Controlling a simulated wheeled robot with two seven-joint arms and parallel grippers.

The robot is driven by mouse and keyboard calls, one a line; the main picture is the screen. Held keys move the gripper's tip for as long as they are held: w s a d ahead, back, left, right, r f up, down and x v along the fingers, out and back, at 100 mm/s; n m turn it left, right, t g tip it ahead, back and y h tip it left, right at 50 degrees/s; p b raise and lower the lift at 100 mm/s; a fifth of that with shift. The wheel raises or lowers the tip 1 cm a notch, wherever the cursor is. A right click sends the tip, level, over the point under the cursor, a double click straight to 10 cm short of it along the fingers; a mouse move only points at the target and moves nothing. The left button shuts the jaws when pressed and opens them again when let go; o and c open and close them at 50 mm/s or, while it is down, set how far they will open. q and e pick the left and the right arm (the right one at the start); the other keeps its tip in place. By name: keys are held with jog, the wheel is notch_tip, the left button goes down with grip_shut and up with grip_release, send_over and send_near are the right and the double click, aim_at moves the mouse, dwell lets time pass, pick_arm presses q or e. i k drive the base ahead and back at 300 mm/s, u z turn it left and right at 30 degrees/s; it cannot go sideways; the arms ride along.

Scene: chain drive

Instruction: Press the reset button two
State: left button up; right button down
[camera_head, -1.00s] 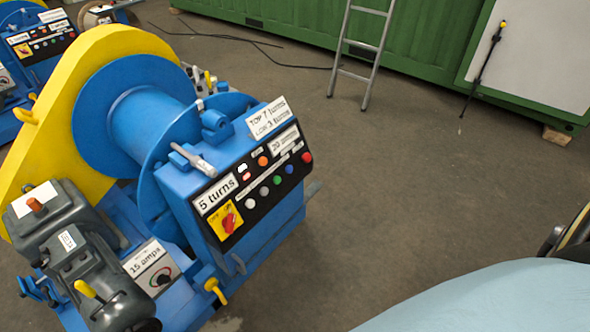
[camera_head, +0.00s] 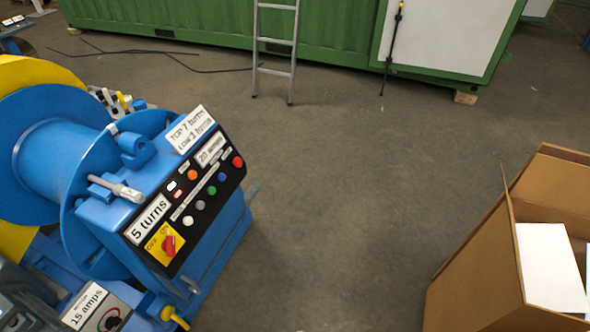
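A black control panel (camera_head: 187,203) sits on the sloped front of a blue winch machine (camera_head: 104,212) at the left. It carries several round buttons: white (camera_head: 188,221), grey (camera_head: 200,205), green (camera_head: 212,190), blue (camera_head: 222,177), orange (camera_head: 192,174) and red (camera_head: 238,161). A red rotary switch (camera_head: 169,244) on a yellow plate is at its lower left. Labels read "5 turns" and "20 amps". I cannot tell which button is reset button two. Neither of my grippers is in view.
An open cardboard box (camera_head: 478,262) with white sheets inside stands at the lower right. A ladder (camera_head: 276,50) leans by the green container (camera_head: 190,24) at the back. The grey floor (camera_head: 345,180) between machine and box is clear.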

aim_at(221, 177)
jog(key=z, duration=0.4)
jog(key=i, duration=1.05)
jog(key=u, duration=2.15)
